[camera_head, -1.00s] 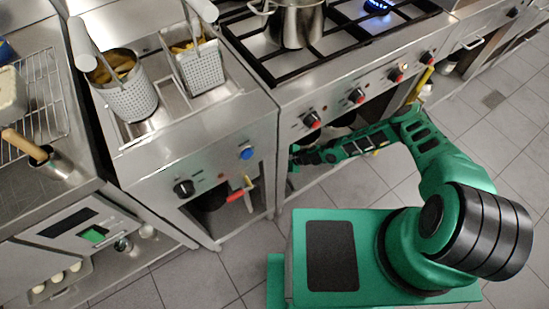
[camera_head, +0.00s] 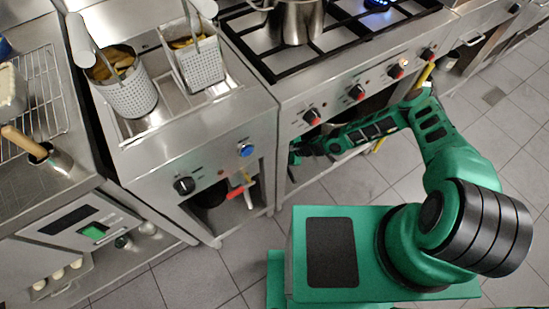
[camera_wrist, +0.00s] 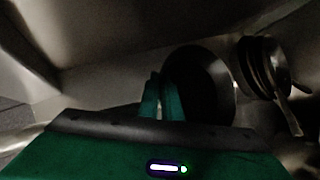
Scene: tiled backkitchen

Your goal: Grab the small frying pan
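My gripper (camera_wrist: 161,97) reaches into the dark open shelf under the stove. In the wrist view its two green fingers stand close together beside a dark round pan (camera_wrist: 208,90). I cannot tell whether anything is between them. To the right lie smaller round pans (camera_wrist: 265,66), seemingly stacked or overlapping, with a handle (camera_wrist: 288,118) pointing down in the picture. It is too dark to tell for sure which is the small frying pan.
The stove front (camera_head: 345,85) with its red-marked knobs overhangs the shelf opening. To the left stands a fryer unit (camera_head: 200,140) with two baskets. A large pot (camera_head: 298,22) is on the stove, near a lit blue burner (camera_head: 377,4). The tiled floor in front is partly clear.

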